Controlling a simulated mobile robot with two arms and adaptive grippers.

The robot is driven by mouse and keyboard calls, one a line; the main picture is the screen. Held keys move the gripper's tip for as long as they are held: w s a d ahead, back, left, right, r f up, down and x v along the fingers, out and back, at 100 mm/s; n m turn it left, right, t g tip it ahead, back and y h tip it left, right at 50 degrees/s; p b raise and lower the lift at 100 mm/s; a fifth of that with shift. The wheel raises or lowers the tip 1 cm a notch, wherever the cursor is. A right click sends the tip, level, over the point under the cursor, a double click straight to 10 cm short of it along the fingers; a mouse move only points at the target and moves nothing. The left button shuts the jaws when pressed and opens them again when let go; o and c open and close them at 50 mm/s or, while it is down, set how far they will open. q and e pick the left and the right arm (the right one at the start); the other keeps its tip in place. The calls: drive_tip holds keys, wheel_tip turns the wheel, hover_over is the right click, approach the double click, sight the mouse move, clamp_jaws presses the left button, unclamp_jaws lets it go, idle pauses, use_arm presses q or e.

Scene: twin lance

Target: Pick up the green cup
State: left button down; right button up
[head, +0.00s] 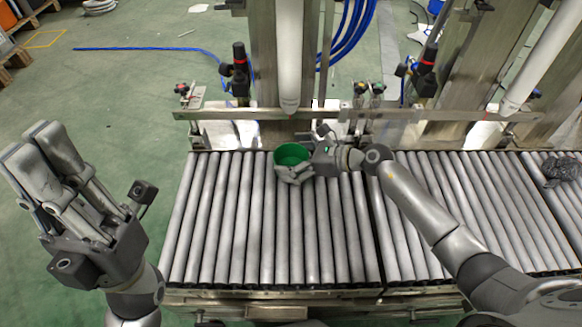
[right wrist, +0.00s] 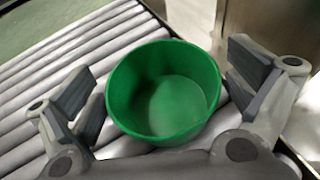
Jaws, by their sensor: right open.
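The green cup (head: 292,153) stands upright on the roller conveyor (head: 235,225), near its far side, in the head view. In the right wrist view the empty green cup (right wrist: 150,125) sits between the fingers of my right gripper (right wrist: 165,95), with a gap on each side. My right gripper (head: 296,172) is open around the cup, and its fingers partly cover the cup's front in the head view. My left gripper (head: 50,180) is raised at the left, away from the conveyor, with its fingers close together. Whether its fingers meet is unclear.
A metal rail and frame (head: 335,116) run just behind the cup, with a pale vertical post (head: 289,50) above. A dark crumpled object (head: 562,168) lies on the rollers at the far right. The rollers in front of the cup are clear.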

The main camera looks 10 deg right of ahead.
drive_tip(key=c, duration=1)
drive_tip(key=shift+r, duration=0.15)
